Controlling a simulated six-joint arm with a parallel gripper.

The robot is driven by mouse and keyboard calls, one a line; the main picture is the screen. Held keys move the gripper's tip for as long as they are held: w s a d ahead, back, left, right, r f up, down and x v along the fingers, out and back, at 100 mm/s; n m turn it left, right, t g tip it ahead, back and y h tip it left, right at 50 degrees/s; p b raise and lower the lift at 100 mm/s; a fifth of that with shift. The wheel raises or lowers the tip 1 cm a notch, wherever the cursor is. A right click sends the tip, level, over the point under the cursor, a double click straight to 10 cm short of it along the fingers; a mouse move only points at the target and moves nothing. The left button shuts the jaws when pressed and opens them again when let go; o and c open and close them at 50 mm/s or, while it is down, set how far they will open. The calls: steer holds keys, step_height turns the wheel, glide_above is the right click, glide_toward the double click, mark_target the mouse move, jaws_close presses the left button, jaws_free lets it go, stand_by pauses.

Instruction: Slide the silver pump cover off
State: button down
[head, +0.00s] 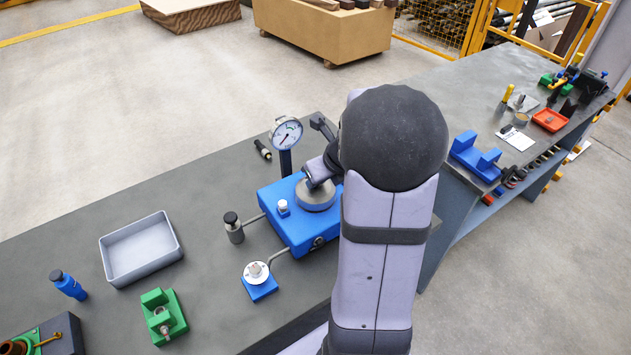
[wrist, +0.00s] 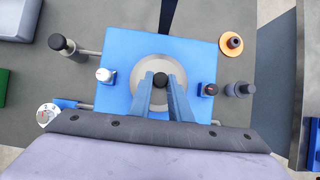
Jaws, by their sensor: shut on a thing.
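The silver pump cover (head: 313,205) is a round disc with a black knob at its centre. It lies on top of the blue pump block (head: 285,228), and in the wrist view the cover (wrist: 137,78) is near the middle of the block (wrist: 200,65). My gripper (wrist: 161,82) is over the cover with its two fingers on either side of the black knob, shut on it. In the head view my gripper (head: 318,181) comes down from the right, and my arm hides the block's right side. I cannot tell whether the cover is raised off the block.
A dial gauge (head: 287,134) stands behind the block. A black-topped cylinder (head: 233,228) and a small blue base with a silver disc (head: 260,280) are beside it, joined by pipes. A grey tray (head: 141,249) and a green fixture (head: 163,315) lie left on the bench.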

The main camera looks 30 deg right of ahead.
steer(key=shift+r+p, duration=3.05)
steer(key=shift+p, duration=0.2)
